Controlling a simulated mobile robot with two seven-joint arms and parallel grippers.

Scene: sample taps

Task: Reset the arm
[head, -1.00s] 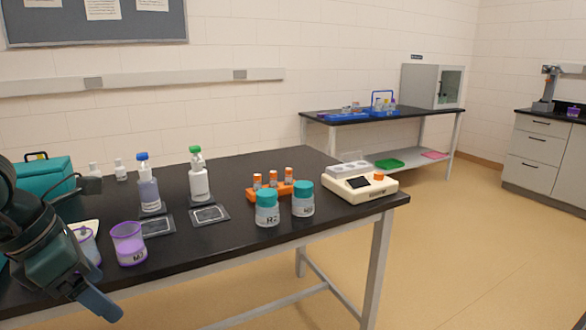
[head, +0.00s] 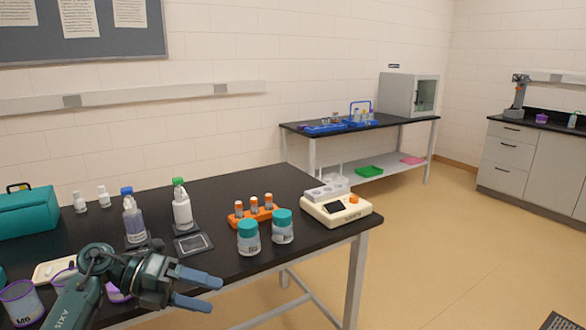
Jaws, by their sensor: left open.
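My left gripper (head: 208,291) is in the head view at the lower left, over the front edge of the black bench (head: 275,192). Its two blue fingers are apart, with nothing between them. The wrist hides part of a purple-rimmed beaker (head: 118,295). Another purple-rimmed beaker (head: 20,302) stands to the left of the arm. My right gripper is not in view.
Bottles with blue (head: 133,225) and green caps (head: 182,210), two teal-lidded jars (head: 248,242), an orange rack (head: 252,217) and a cream device (head: 337,208) stand on the bench. A teal case (head: 27,214) is at left.

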